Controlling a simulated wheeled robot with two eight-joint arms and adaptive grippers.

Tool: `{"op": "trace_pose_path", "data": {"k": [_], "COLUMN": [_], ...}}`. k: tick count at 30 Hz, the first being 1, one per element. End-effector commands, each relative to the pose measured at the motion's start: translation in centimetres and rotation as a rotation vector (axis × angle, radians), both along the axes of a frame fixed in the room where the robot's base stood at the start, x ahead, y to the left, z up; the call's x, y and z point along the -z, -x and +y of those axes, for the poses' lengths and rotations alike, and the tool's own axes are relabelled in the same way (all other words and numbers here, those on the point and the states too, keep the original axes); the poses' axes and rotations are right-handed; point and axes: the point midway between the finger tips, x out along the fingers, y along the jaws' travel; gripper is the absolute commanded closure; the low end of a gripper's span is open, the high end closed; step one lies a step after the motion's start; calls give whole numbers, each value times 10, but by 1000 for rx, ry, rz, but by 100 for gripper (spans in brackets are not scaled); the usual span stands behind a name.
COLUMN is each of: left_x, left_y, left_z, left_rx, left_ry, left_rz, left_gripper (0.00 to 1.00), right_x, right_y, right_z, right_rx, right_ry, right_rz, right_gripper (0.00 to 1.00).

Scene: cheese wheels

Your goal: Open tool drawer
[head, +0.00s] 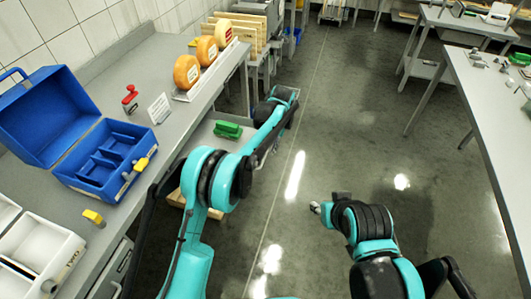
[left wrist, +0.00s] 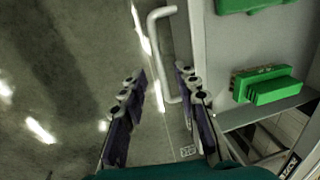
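The tool drawer (head: 202,134) shows below the workbench edge in the head view, standing out with its inside visible. In the left wrist view, its pale front edge (left wrist: 197,40) and a U-shaped handle (left wrist: 154,40) show. A green block-shaped tool (left wrist: 270,88) lies inside; it also shows in the head view (head: 228,129). My left gripper (left wrist: 160,72) is open, its fingers on either side of the handle in the picture; contact cannot be told. In the head view my left arm hides most of this gripper. My right gripper (head: 316,208) shows only as a small tip.
On the workbench (head: 130,75) stand an open blue toolbox (head: 90,150), a red stamp (head: 130,95), several cheese wheels (head: 187,72) and white bins (head: 35,245). Another table (head: 500,110) stands at right. The floor between is clear.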

Motion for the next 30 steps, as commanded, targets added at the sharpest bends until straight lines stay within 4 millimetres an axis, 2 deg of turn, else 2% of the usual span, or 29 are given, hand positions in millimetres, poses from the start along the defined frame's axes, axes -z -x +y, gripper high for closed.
{"op": "trace_pose_path", "data": {"k": [1,6,12,30], "left_x": [-12,-47,-71,-78], "left_y": [1,3,5,5], "left_z": [-2,-8,-13,-13], "left_rx": [1,0,0,-1], "left_ry": [0,0,0,1], "left_rz": [0,0,0,-1], "left_gripper": [69,69,69,69], "right_x": [0,0,0,0], "right_y": [0,0,0,0], "right_z": [0,0,0,0], "right_rx": [0,0,0,0], "right_ry": [0,0,0,0], "right_rz": [0,0,0,0], "right_gripper": [60,60,60,60]}}
